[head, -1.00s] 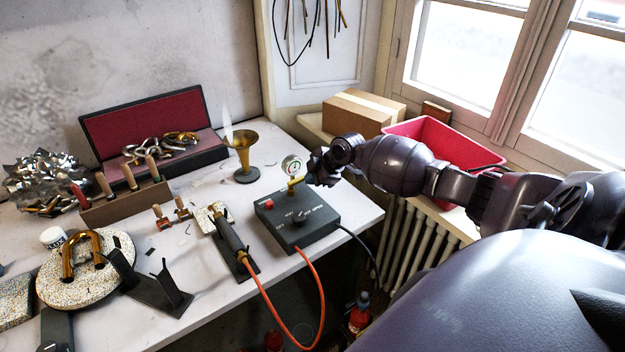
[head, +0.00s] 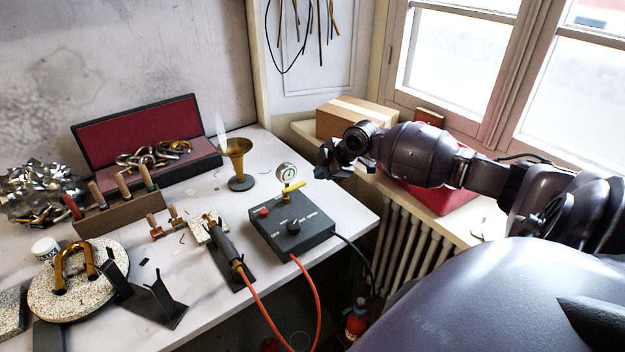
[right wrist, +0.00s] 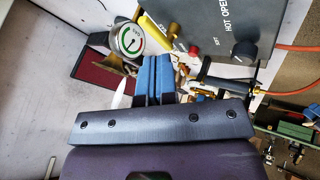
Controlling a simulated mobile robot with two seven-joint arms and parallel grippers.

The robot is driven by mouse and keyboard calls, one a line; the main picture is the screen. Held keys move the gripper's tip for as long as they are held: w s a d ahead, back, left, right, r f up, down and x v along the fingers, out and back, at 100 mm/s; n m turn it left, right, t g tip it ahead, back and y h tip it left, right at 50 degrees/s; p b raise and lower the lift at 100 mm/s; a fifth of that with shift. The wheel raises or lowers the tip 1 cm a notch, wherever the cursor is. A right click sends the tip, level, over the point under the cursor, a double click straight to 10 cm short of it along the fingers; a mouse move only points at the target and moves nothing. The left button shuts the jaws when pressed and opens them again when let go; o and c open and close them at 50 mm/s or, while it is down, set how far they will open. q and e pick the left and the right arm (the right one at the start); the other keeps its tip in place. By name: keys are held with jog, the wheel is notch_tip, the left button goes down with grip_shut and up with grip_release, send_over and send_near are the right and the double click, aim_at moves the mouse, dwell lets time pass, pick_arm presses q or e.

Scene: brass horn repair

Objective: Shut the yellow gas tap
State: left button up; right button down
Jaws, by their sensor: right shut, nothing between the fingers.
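The yellow gas tap (head: 293,187) sits on the back of a dark grey control box (head: 318,222), beside a round pressure gauge (head: 287,171). Its lever slants up to the right in the head view. In the right wrist view the yellow lever (right wrist: 155,33) shows just beyond the fingers, next to the gauge (right wrist: 131,39). My right gripper (head: 322,167) is apart from the tap, to its upper right. Its blue-padded fingers (right wrist: 154,64) are together and empty. My left gripper is not in view.
The box also carries a red button (head: 264,212) and a black knob (head: 293,227). An orange hose (head: 267,309) runs to a torch (head: 222,243) on a stand. A red bin is behind my right arm.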

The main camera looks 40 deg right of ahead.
jog(key=v, duration=0.3)
dwell(0.6)
jog(key=shift+m+g, duration=0.5)
jog(key=shift+g, duration=0.4)
jog(key=s+a+f, duration=0.2)
jog(key=a+f, duration=0.1)
jog(key=s+a+f, duration=0.5)
jog(key=a+f, duration=0.1)
jog(key=shift+s+a+f, duration=0.2)
jog(key=shift+s, duration=0.15)
jog(key=s+a+f+m+h, duration=0.1)
jog(key=s+a+f+m, duration=0.15)
jog(key=s+a, duration=0.4)
jog(key=s+a+f+m, duration=0.1)
jog(key=s+a+m, duration=0.2)
jog(key=s+a, duration=0.35)
jog(key=s+a+r+m+g+h, duration=0.1)
jog(key=s+r+m+h, duration=0.15)
jog(key=s+m, duration=0.5)
jog(key=w+f+n+t, duration=0.2)
jog(key=w+f+t, duration=0.4)
jog(key=f, duration=0.3)
jog(key=shift+w+f+t+y, duration=0.25)
jog(key=shift+w+t+y, duration=0.1)
jog(key=shift+t, duration=0.45)
